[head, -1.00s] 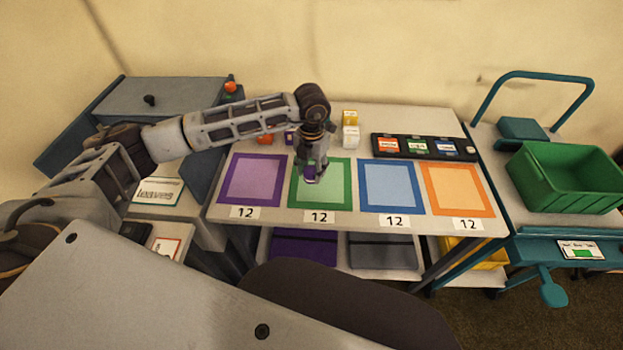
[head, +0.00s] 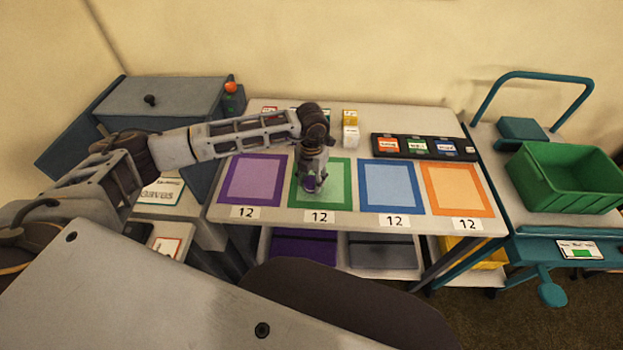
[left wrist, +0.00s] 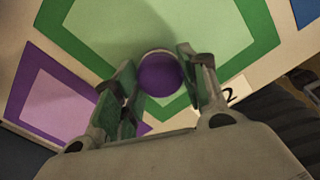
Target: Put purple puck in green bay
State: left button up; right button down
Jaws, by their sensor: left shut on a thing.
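The purple puck (left wrist: 160,76) is a round piece with a pale rim, held between the fingers of my left gripper (left wrist: 158,88) in the left wrist view. In the head view the left gripper (head: 311,184) is over the green bay (head: 341,197), a green-bordered square with a light green middle. The puck shows there as a small purple patch (head: 311,182) at the fingertips. I cannot tell whether the puck touches the bay surface. My right gripper is not in view.
The purple bay (head: 252,182) lies left of the green bay, with the blue bay (head: 390,186) and orange bay (head: 457,189) to its right. Small blocks (head: 350,136) and a black tray (head: 423,147) stand behind. A green crate (head: 567,200) is on a cart at right.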

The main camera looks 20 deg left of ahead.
aim_at(312, 181)
pick_arm(q)
jog(key=shift+f, duration=0.1)
jog(key=o, duration=1)
jog(key=shift+o, duration=0.2)
notch_tip(312, 181, up, 12)
jog(key=shift+b, duration=0.45)
